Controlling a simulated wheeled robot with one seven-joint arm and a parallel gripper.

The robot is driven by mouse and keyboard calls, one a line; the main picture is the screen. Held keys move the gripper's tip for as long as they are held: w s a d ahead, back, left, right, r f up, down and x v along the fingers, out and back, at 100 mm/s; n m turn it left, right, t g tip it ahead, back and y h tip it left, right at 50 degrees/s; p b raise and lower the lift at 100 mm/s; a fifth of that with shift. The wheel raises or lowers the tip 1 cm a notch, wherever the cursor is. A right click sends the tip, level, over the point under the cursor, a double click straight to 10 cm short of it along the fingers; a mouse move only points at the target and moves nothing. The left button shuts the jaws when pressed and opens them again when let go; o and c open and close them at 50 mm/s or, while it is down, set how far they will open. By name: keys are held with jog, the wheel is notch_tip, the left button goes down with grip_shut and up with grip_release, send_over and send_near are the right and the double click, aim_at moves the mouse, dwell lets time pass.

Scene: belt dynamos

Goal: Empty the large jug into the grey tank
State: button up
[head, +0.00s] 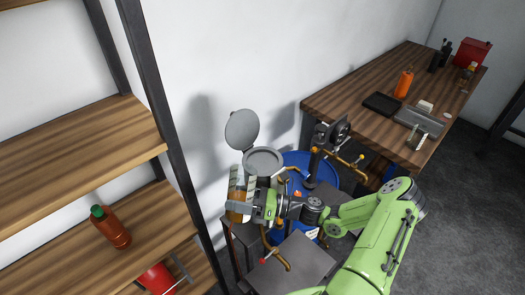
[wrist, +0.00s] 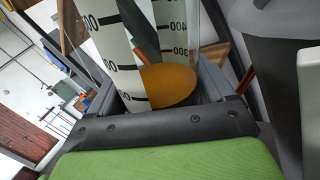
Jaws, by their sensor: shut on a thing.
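The large jug (head: 237,184) is a clear, graduated vessel with black numbers and amber liquid in its lower part. My gripper (head: 243,207) is shut around the jug, which looks about upright. The jug also fills the middle of the wrist view (wrist: 122,50), where the amber liquid (wrist: 168,86) shows between my fingers (wrist: 160,95). The grey tank (head: 263,161) is just right of the jug in the head view, its round lid (head: 242,129) standing open. The jug is beside the tank's mouth, not over it. The tank's lower body is hidden by my gripper and the jug.
A blue drum (head: 325,177) and brass-coloured pipes (head: 347,158) stand close behind and right of my wrist. A wooden shelf (head: 75,140) with a green-capped bottle (head: 111,227) is at left. A workbench (head: 345,92) with several items stands at back right.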

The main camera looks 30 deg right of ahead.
aim_at(248, 171)
jog(key=shift+w+d+r+p, duration=0.1)
jog(key=shift+d+r+p, duration=0.15)
jog(key=shift+r+p, duration=0.4)
jog(key=shift+w+d+r+p, duration=0.15)
jog(key=shift+r+p, duration=0.25)
jog(key=shift+r, duration=0.45)
jog(key=shift+w+d+r+p, duration=0.1)
jog(key=shift+d+r+p, duration=0.2)
jog(key=shift+r+p, duration=0.35)
jog(key=shift+d+r, duration=0.25)
jog(key=shift+r, duration=0.1)
jog(key=shift+w+d+r+p, duration=0.15)
jog(key=shift+r+p, duration=0.15)
jog(key=shift+p, duration=0.15)
jog(key=shift+w+d+r+p, duration=0.15)
jog(key=shift+d+r+p, duration=0.15)
jog(key=shift+r+p, duration=0.3)
jog(key=shift+w+d+r+p, duration=0.15)
jog(key=shift+d+r+p, duration=0.1)
jog(key=shift+r+p, duration=0.3)
jog(key=shift+d+r, duration=0.15)
jog(key=shift+r, duration=0.05)
jog(key=shift+w+d+r+m, duration=0.15)
jog(key=shift+w+m, duration=0.05)
jog(key=shift+m, duration=0.1)
jog(key=shift+r, duration=0.15)
jog(key=shift+r, duration=0.2)
jog(key=shift+d+r, duration=0.25)
jog(key=shift+r, duration=0.3)
